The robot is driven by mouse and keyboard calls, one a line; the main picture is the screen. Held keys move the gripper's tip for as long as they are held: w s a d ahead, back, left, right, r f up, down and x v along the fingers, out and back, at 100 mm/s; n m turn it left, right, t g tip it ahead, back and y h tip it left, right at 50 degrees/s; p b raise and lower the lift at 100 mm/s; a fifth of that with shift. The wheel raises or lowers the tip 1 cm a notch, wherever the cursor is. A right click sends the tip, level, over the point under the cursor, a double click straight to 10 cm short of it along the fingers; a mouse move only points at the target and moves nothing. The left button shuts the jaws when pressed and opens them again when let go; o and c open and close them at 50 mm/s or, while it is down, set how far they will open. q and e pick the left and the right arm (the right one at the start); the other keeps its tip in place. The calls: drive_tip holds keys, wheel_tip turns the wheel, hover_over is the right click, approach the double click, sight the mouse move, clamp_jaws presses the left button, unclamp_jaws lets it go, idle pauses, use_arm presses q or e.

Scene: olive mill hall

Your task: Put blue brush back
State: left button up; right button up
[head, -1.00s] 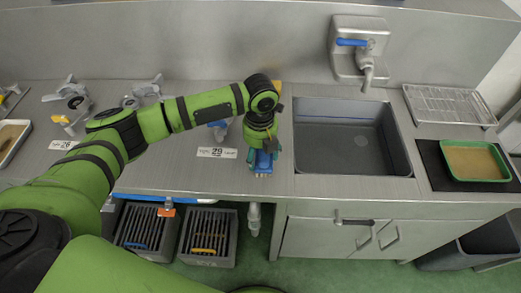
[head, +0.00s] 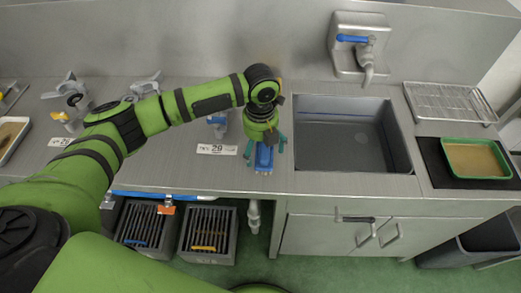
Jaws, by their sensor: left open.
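The blue brush (head: 264,158) is at the steel counter left of the sink, below my left gripper. My left gripper (head: 265,150) points down over it with its teal fingers spread, one on each side of the brush. There seems to be a gap between the fingers and the brush. The upper part of the brush is hidden by the gripper. My right gripper is not in view.
The steel sink (head: 345,136) lies just right of the brush, with a blue-handled tap (head: 352,39) above. A number plate (head: 216,149) is to the left. A green tray (head: 477,160) sits far right. Slatted grey bins (head: 208,236) stand below the counter.

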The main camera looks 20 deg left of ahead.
sight(260, 148)
use_arm(q)
wheel_tip(260, 148, up, 10)
drive_tip(key=b, duration=0.2)
drive_tip(key=shift+r, duration=0.25)
